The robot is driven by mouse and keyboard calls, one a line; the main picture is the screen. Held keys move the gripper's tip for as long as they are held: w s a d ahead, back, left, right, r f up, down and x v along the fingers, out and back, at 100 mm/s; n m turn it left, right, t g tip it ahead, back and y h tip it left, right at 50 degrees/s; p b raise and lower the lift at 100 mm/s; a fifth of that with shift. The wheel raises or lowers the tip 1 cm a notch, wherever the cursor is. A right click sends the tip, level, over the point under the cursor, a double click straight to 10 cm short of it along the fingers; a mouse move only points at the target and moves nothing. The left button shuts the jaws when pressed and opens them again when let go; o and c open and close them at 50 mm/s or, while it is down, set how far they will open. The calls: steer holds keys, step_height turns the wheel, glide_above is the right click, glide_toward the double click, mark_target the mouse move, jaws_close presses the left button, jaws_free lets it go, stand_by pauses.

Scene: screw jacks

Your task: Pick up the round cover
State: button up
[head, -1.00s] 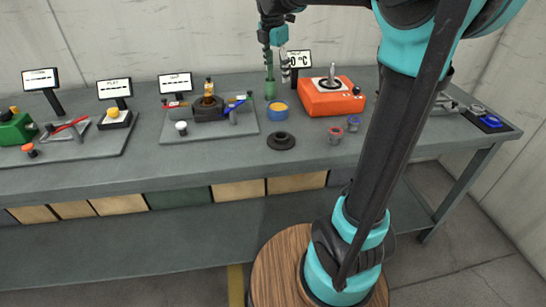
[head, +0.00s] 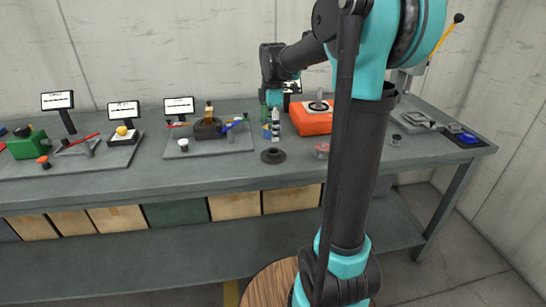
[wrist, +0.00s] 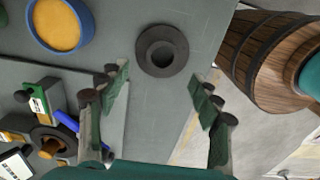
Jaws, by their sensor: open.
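The round cover appears to be the dark grey disc with a raised ring and central hole (head: 273,156). It lies flat on the grey bench near the front edge. In the wrist view the disc (wrist: 146,51) is at the top middle, centred beyond the fingertips and fully visible. My gripper (head: 272,133) hangs just behind the disc in the head view, pointing down. In the wrist view my gripper (wrist: 161,78) is open, with one finger on each side and nothing between them. The exact height above the bench is hard to tell.
A blue-rimmed pot with orange filling (wrist: 60,24) stands close to the disc. A grey board with parts (head: 232,143) is to the left. The bench in front of the disc is clear.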

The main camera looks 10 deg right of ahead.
steer(key=shift+s+f, duration=0.15)
steer(key=shift+f, duration=1.8)
steer(key=shift+s+f, duration=0.1)
steer(key=shift+f, duration=1.85)
steer(key=shift+c, duration=0.3)
jaws_close()
